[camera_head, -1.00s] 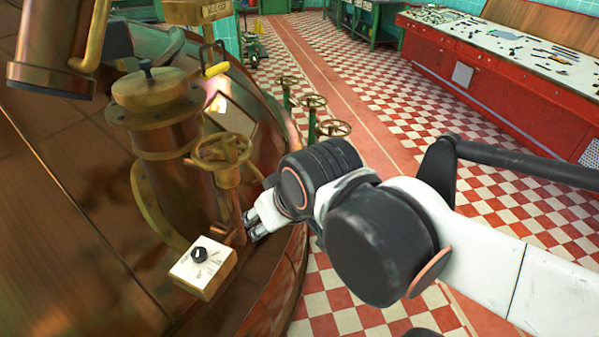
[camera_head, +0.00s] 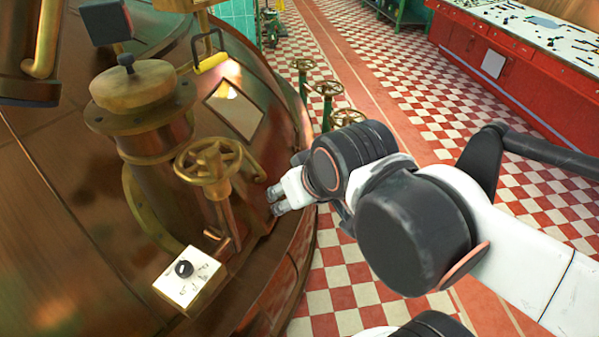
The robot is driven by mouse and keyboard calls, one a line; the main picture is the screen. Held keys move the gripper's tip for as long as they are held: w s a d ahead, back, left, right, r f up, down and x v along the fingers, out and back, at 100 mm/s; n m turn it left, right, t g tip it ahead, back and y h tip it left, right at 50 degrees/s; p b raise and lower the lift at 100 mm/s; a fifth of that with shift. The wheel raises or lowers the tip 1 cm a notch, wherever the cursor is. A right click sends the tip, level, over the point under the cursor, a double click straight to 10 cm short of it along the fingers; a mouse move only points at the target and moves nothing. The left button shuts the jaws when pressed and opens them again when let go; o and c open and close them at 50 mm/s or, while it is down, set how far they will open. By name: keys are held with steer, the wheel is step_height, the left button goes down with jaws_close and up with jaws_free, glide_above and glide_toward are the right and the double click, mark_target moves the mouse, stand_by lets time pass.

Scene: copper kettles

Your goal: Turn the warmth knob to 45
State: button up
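The warmth knob appears to be the small black knob (camera_head: 184,268) on a cream-faced box (camera_head: 203,271) fixed to the copper kettle, at the lower left. Its face has dark markings too small to read, so I cannot tell its setting. My gripper (camera_head: 274,201) is to the right of and above the box in the picture, beside the kettle's side. It points left and is apart from the knob. Its two fingertips show with a small gap between them, and nothing is seen held.
A brass handwheel (camera_head: 209,169) stands on the kettle (camera_head: 70,230) just above the box. A yellow handle (camera_head: 210,62) is higher up. Several green-stemmed valve wheels (camera_head: 326,89) stand behind my arm. A red console (camera_head: 500,60) is at the back right. Checkered floor is open between.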

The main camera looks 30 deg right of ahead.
step_height(320, 180, up, 2)
steer(key=shift+r+p, duration=0.1)
steer(key=shift+p, duration=0.65)
steer(key=shift+a, duration=0.1)
step_height(320, 180, down, 4)
steer(key=b, duration=0.4)
stand_by(0.4)
